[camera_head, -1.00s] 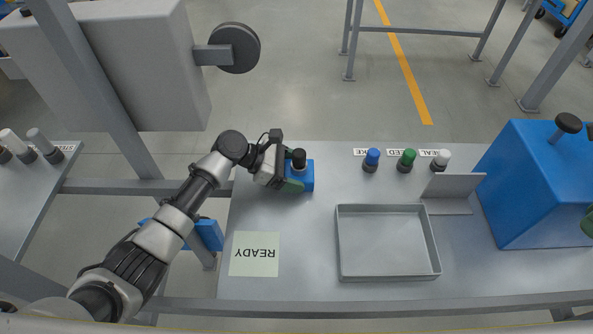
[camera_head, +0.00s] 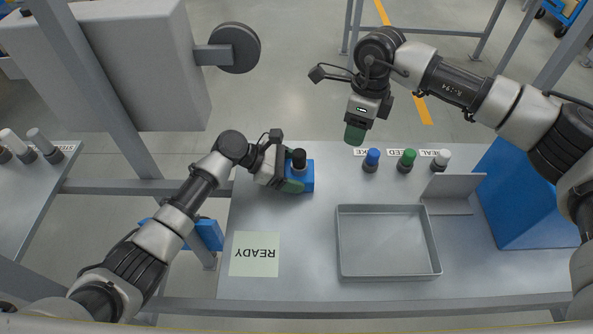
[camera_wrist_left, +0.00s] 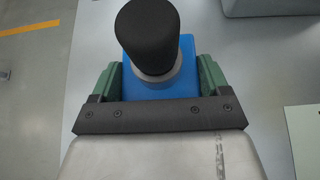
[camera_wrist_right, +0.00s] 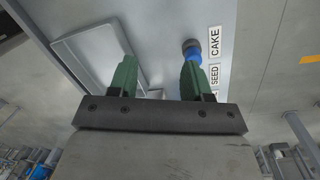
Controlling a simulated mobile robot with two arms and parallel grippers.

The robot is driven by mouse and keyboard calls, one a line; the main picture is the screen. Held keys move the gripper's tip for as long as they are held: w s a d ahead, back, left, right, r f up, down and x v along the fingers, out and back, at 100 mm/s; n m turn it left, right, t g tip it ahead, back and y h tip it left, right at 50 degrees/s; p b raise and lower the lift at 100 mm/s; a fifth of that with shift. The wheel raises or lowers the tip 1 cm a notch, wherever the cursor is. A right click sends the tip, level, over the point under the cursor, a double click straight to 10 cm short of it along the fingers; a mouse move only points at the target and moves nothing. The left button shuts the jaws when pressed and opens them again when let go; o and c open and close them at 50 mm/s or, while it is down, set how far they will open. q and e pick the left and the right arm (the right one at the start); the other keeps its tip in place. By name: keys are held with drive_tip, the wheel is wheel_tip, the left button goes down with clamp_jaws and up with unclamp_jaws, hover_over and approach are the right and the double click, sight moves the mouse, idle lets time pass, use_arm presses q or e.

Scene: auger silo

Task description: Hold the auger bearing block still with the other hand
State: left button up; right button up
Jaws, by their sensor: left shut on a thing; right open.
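A blue block with a black knob on top, which looks like the auger bearing block (camera_head: 308,181), sits upright at the back left of the grey table. My left gripper (camera_head: 285,179) is shut on it. In the left wrist view the green fingers (camera_wrist_left: 158,84) press on both sides of the blue block (camera_wrist_left: 187,55), under the black knob. My right gripper (camera_head: 356,134) is open and empty above the table's back edge, to the right of the block and apart from it. In the right wrist view its fingers (camera_wrist_right: 159,65) stand wide apart.
Blue (camera_head: 371,160), green (camera_head: 407,160) and white (camera_head: 441,160) knobs stand by labels along the back edge. A grey tray (camera_head: 345,274) lies in the middle, with a READY card (camera_head: 254,254) at front left. A large blue box (camera_head: 520,215) stands at the right.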

sight(299, 152)
drive_tip(key=a+n, duration=0.1)
drive_tip(key=a, duration=0.2)
drive_tip(key=a+n, duration=0.1)
drive_tip(key=a, duration=0.3)
drive_tip(key=a+t+h, duration=0.1)
drive_tip(key=a, duration=0.3)
drive_tip(key=shift+s+a+f+n, duration=0.25)
drive_tip(key=shift+f+n, duration=0.05)
drive_tip(key=shift+n, duration=0.1)
drive_tip(key=shift+a+f, duration=0.15)
drive_tip(key=shift+f, duration=3.8)
drive_tip(key=c, duration=0.9)
